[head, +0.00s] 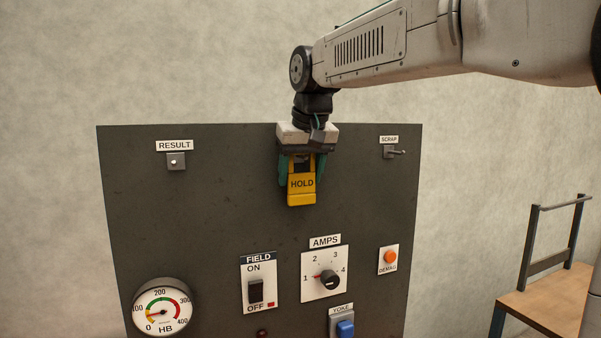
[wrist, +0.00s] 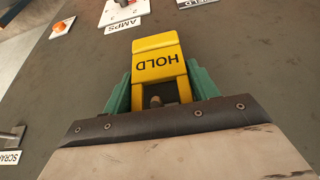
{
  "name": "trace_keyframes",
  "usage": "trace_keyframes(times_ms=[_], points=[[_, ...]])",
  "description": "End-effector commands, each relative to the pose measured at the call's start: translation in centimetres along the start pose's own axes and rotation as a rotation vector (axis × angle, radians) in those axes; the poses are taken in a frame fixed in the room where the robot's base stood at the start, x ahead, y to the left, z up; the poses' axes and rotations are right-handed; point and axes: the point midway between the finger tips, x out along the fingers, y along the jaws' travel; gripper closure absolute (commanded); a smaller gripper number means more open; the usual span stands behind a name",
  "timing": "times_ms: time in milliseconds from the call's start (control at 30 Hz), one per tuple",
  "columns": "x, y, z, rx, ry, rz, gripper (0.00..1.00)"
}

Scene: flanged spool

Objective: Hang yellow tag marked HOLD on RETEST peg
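The yellow tag marked HOLD (head: 302,184) is upright in front of the dark panel, below my gripper (head: 301,172). In the wrist view the tag (wrist: 157,62) sits between the two green fingers of my gripper (wrist: 160,92), which press against its sides. A small brownish peg end (wrist: 156,101) shows inside the tag's opening; I cannot tell whether the tag bears on it. No RETEST label is readable; my gripper covers that part of the panel.
The RESULT peg (head: 176,161) is at the panel's upper left and the SCRAP peg (head: 396,152) at its upper right, both empty. Below are the FIELD switch (head: 256,290), AMPS knob (head: 329,280), DEMAG button (head: 390,257) and HB gauge (head: 162,309).

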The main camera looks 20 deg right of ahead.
Motion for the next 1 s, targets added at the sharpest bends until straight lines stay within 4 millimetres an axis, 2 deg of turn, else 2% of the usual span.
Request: trace_keyframes(times_ms=[33,67,400,800,1000], points=[[0.0,0.0,0.0,0.000,0.000,0.000,0.26],[0.0,0.0,0.0,0.000,0.000,0.000,0.20],[-0.5,0.0,0.0,0.000,0.001,0.000,0.20],[-6.6,0.0,-0.1,0.000,0.002,0.000,0.20],[-7.8,0.0,0.0,0.000,0.000,0.000,0.20]])
